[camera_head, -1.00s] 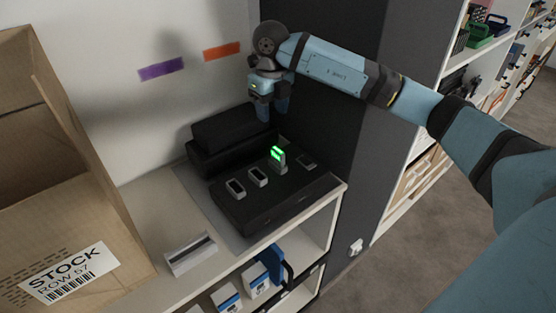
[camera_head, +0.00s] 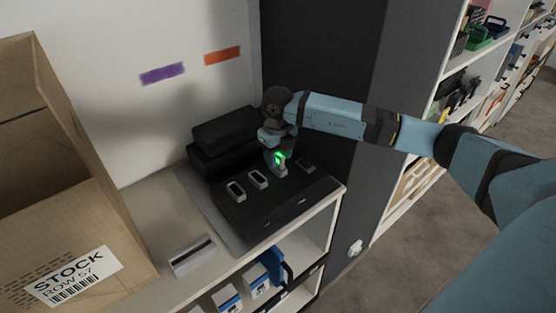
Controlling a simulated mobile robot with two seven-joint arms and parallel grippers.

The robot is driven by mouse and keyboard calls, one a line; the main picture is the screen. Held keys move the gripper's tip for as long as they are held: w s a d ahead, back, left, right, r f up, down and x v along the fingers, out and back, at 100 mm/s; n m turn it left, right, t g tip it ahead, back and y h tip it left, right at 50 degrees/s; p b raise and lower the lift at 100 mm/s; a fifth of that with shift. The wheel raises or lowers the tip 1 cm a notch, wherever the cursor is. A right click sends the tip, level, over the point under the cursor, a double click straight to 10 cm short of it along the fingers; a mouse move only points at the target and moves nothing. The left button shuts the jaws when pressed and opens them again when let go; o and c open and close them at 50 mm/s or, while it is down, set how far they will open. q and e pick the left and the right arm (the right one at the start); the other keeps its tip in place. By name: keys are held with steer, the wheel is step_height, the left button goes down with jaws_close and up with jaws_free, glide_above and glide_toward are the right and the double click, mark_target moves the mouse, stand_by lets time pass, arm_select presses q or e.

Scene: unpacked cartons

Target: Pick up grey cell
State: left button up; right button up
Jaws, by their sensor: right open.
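The grey cell (camera_head: 283,170) stands upright in a black charging block (camera_head: 268,211) on the white shelf top. A green light glows near its top. My right gripper (camera_head: 276,158) is open and has come down at the cell, with its fingers around or right beside the cell's upper part. I cannot tell whether the fingers touch it. The block's other slots, with pale rims, look empty. My left gripper is not in view.
Black cases (camera_head: 222,140) are stacked behind the block, close to my right gripper. An open cardboard carton (camera_head: 66,222) stands at the left. A small white and dark box (camera_head: 193,255) lies in front. A dark panel (camera_head: 318,60) rises behind.

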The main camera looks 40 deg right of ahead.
steer(key=shift+f, duration=0.15)
steer(key=shift+c, duration=0.2)
jaws_close()
step_height(320, 180, up, 20)
steer(key=p, duration=1)
steer(key=shift+p, duration=0.35)
